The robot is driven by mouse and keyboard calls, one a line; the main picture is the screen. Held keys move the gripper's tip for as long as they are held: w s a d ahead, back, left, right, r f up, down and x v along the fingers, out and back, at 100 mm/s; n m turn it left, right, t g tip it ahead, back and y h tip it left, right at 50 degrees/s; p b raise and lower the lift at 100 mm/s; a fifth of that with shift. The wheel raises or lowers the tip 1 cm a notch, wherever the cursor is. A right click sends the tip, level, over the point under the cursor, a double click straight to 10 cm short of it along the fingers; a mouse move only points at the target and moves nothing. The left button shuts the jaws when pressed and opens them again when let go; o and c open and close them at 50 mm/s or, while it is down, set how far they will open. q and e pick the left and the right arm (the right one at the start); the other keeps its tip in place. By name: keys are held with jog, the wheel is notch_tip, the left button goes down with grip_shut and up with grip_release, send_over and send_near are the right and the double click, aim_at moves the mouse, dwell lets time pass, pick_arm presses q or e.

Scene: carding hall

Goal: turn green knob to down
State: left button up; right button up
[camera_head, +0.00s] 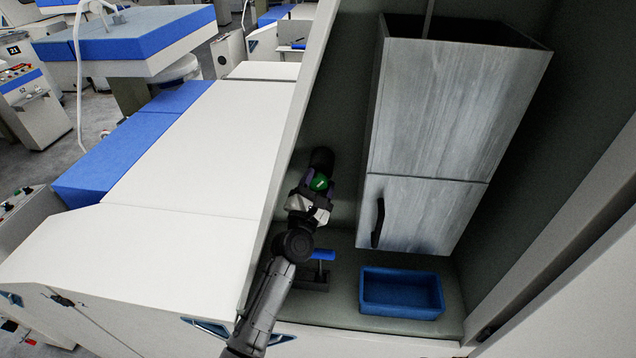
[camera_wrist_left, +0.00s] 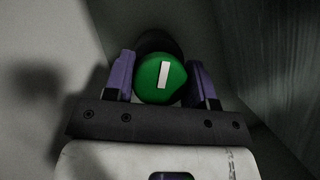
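The green knob (camera_head: 319,182) is on the dark green-grey back wall of the recess, left of the grey cabinet. In the left wrist view the knob (camera_wrist_left: 150,86) is round with a white bar mark, which stands nearly upright in that picture. My left gripper (camera_head: 313,189) is at the knob. Its two purple fingers (camera_wrist_left: 160,76) stand one on each side of the knob, very close to it. I cannot tell whether they press on it. My right gripper is not in view.
A grey cabinet (camera_head: 440,105) with a dark handle (camera_head: 378,222) hangs right of the knob. Below are a blue tray (camera_head: 402,312) and a blue-topped lever-like part (camera_head: 322,255). The white panel edge (camera_head: 300,120) bounds the recess on the left.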

pick_arm(q)
jog(key=o, duration=0.4)
jog(key=v, duration=1.2)
jog(key=shift+b, duration=0.4)
